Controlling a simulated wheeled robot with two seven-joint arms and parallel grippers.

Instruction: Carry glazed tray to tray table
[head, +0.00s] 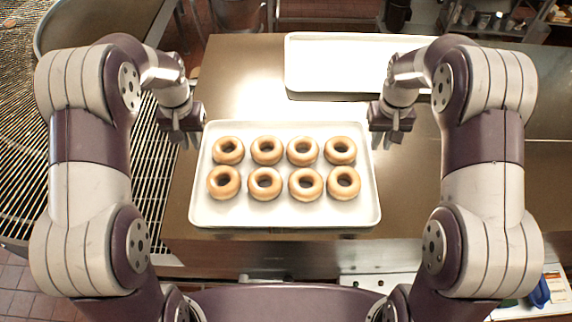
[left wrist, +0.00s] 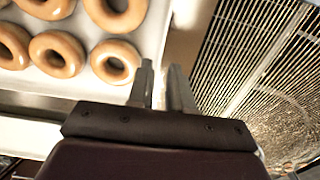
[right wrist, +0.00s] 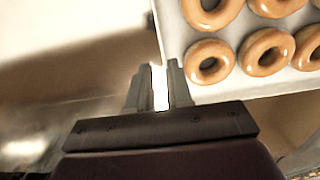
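A white tray (head: 290,215) holds two rows of glazed doughnuts (head: 265,184) and sits on a steel table near its front edge. My left gripper (head: 191,146) is at the tray's left rim, its two fingers apart with a narrow gap in the left wrist view (left wrist: 163,85). My right gripper (head: 382,145) is at the tray's right rim, also with its fingers apart in the right wrist view (right wrist: 158,88). Both look open, pointing down; whether either touches the rim I cannot tell. I cannot tell which surface is the tray table.
A second, empty white tray (head: 340,60) lies at the back of the steel table (head: 235,75). A wire rack (head: 155,155) is along the left. Bare steel (head: 510,105) extends to the right. A blue item (head: 540,292) is at the lower right.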

